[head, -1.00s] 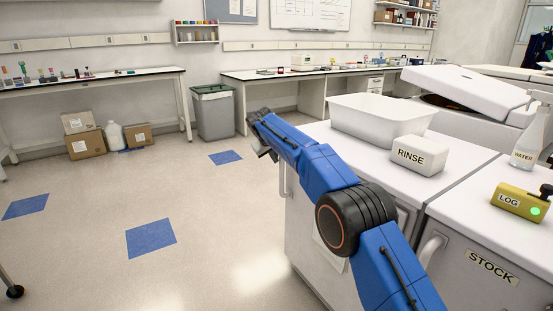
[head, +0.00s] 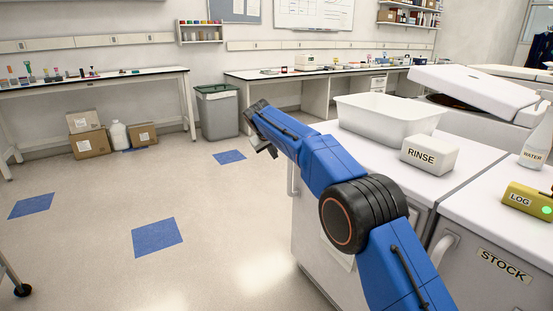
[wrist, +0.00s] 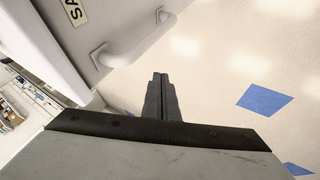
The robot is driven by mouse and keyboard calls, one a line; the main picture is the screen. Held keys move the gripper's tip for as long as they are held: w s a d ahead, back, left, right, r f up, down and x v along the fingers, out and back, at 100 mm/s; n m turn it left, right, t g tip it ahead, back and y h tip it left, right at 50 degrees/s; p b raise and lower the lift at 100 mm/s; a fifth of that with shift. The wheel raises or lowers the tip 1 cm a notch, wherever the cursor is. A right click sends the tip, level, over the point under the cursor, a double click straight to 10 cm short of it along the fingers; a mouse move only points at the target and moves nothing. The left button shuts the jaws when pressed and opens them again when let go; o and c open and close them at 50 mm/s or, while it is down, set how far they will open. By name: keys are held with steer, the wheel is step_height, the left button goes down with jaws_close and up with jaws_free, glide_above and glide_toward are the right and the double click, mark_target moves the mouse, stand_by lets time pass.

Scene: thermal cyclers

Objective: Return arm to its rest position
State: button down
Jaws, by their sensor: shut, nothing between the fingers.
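My blue arm (head: 325,160) reaches up and left across the front of the white cabinets in the head view. My gripper (head: 268,150) is at its far end, over open floor to the left of the cabinet, and is small there. In the wrist view my gripper (wrist: 160,82) has its dark fingers together with nothing between them. The floor lies beyond the fingertips, and a cabinet front with a handle (wrist: 138,38) is at the upper left, apart from the fingers.
A white tub (head: 388,122) and a RINSE block (head: 430,155) stand on the cabinet top (head: 465,172). A yellow LOG device (head: 527,200) and a WATER bottle (head: 538,145) are at right. A grey bin (head: 217,113) stands behind.

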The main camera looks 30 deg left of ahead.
steer(key=a+v, duration=0.1)
steer(key=v, duration=0.5)
steer(key=shift+s+a, duration=0.3)
steer(key=shift+s, duration=0.25)
